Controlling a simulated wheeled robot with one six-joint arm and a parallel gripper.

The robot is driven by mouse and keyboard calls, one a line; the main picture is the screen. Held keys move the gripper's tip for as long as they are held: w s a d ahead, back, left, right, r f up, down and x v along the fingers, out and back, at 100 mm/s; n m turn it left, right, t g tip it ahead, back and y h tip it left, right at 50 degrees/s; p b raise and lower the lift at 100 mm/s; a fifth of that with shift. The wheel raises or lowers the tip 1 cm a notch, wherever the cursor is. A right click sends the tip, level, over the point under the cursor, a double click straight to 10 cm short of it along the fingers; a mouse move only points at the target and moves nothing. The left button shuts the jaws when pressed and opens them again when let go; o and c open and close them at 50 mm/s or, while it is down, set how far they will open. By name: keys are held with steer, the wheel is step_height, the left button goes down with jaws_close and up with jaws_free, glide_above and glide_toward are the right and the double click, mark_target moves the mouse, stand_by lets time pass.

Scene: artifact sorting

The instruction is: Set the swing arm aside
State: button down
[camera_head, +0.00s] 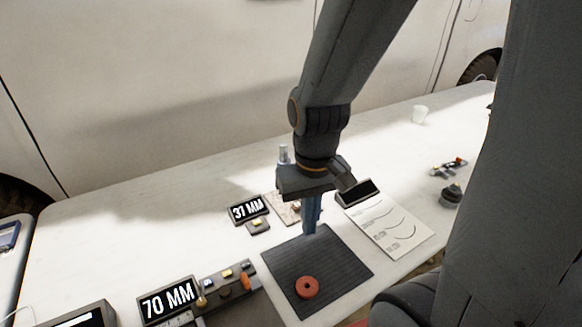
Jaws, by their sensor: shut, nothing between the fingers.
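My gripper (311,228) points down, its blue fingers together and empty, over the back edge of a dark ribbed mat (350,263). I cannot tell from its height in the picture whether the fingertips touch the mat. A red ring with a dark centre hole (307,287) lies on the front part of the mat, apart from the fingers. I cannot make out for sure which thing is the swing arm. Small metal and orange parts (447,166) lie at the right of the table, too small to name. My gripper hides part of the table behind it.
A 37 MM display (246,209) and a 70 MM display (168,299) stand at the left, the latter beside a dark holder (222,288) with small parts. The table's back left is clear.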

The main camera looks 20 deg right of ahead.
steer(key=w+a+r+n+h+p, duration=0.2)
steer(key=w+a+r+n, duration=0.1)
steer(key=w+n, duration=0.7)
steer(key=w+a+r+n+h+p, duration=0.2)
steer(key=w+a+r+n+p, duration=0.1)
steer(key=w+n, duration=0.7)
steer(key=shift+a+r, duration=0.35)
steer(key=shift+r, duration=0.1)
steer(key=w+d+f+p, duration=0.1)
steer(key=d+f+p, duration=0.3)
steer(key=d+f, duration=0.3)
steer(key=shift+w+x, duration=0.2)
steer(key=shift+x, duration=1)
